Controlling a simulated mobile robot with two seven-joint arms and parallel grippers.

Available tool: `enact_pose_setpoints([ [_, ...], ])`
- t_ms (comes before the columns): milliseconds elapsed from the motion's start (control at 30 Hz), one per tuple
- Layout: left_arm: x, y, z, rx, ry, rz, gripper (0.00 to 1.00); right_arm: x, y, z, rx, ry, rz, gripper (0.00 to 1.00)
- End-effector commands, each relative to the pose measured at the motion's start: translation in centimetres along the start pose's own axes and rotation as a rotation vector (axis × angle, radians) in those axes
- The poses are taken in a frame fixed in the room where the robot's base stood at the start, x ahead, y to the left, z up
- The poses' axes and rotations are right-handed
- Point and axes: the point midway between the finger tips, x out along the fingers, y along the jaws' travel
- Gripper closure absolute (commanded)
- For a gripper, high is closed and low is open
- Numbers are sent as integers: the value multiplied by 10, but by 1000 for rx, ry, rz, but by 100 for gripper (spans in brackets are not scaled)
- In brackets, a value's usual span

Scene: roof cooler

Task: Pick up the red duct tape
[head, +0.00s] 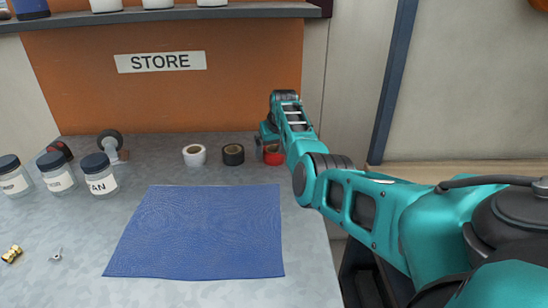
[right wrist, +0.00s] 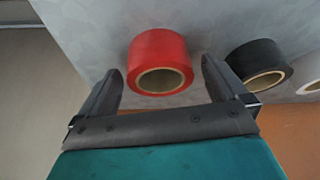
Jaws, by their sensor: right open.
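The red duct tape (head: 273,156) stands at the back right of the grey bench in the head view, partly hidden by my right gripper (head: 266,136). In the right wrist view the red duct tape (right wrist: 157,50) shows whole, with its cardboard core facing the camera. My right gripper (right wrist: 162,66) is open, with one finger to each side of the tape's near part. I see no finger clearly touching it. My left gripper is not in view.
A black tape roll (head: 233,154) stands just left of the red one, and a white roll (head: 194,155) further left. A blue mat (head: 200,232) lies in front. Labelled jars (head: 99,175) stand at left. An orange back panel (head: 80,90) rises close behind.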

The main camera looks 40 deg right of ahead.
Motion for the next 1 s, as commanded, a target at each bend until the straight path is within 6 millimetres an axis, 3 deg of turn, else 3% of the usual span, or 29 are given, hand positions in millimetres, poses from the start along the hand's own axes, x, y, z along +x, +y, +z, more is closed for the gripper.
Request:
enact_pose_setpoints([
  [400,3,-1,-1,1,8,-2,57,7,0,0,0,1,0,2],
  [1000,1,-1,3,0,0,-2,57,7,0,0,-1,1,0,60],
])
